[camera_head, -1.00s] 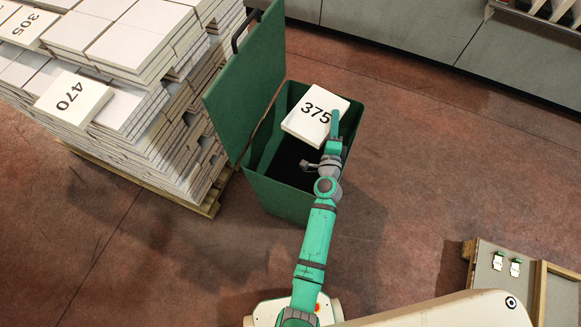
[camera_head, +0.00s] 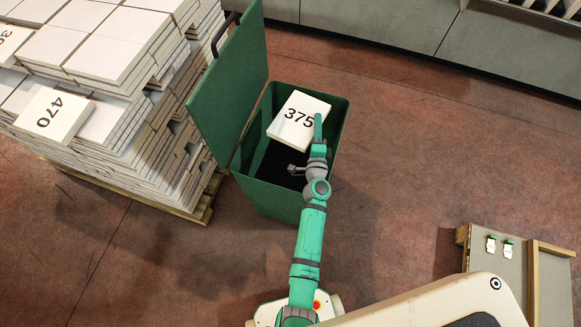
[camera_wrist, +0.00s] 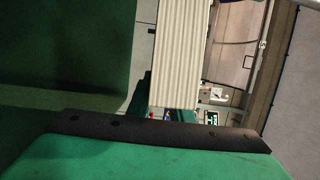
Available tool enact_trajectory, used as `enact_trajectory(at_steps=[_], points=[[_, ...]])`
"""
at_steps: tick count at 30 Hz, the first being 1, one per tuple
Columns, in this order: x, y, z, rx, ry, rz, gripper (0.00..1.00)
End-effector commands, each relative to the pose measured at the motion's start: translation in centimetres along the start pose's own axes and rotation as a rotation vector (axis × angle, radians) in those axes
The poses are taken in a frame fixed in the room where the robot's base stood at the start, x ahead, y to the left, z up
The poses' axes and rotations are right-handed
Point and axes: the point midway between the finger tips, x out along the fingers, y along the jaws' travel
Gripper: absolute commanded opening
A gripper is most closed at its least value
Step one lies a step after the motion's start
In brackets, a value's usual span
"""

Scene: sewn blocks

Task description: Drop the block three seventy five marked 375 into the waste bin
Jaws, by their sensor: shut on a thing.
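The white block marked 375 (camera_head: 298,121) is held above the open green waste bin (camera_head: 279,197), with its number facing up. My gripper (camera_head: 317,133) is shut on its right edge, and the block hangs over the far part of the bin's mouth. In the wrist view the block's ribbed page edge (camera_wrist: 181,52) stands upright in the middle, beyond the dark strip of my gripper. The bin's dark inside shows below the block. Whether the block touches the bin's rim cannot be told.
The bin's green lid (camera_head: 231,88) stands open on the left. Beyond it is a tall stack of blocks on a pallet (camera_head: 185,210), with a block marked 470 (camera_head: 55,114). A low board with two small tags (camera_head: 509,272) lies at the right. The floor between is clear.

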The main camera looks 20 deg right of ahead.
Motion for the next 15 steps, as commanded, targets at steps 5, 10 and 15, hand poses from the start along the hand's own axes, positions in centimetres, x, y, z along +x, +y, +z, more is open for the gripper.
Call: enact_trajectory(at_steps=[5, 10, 15], points=[[0.1, 0.7, -0.1, 0.002, 0.003, -0.003, 0.0], [0.1, 1.6, -0.1, 0.001, 0.001, -0.003, 0.0], [0.1, 2.1, -0.1, 0.002, 0.001, -0.004, 0.0]])
